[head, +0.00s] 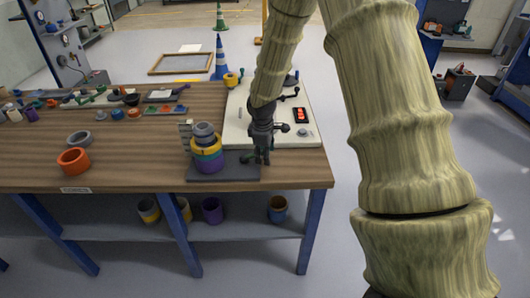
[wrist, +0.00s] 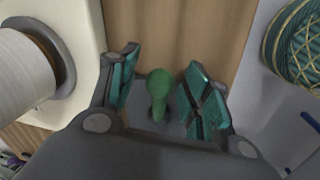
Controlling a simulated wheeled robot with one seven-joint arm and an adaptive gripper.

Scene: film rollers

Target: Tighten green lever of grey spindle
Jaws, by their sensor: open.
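The green lever (wrist: 159,92) shows in the wrist view as a rounded green knob on a dark grey base. It stands between the two teal-padded fingers of my gripper (wrist: 158,88), with gaps to both fingers. My gripper is open and points down. In the head view my gripper (head: 262,154) is low over the right part of the dark grey plate (head: 205,173), and it hides most of the lever there. I cannot clearly make out the grey spindle.
A cream panel (head: 300,136) with a red switch (head: 300,115) lies behind my gripper.

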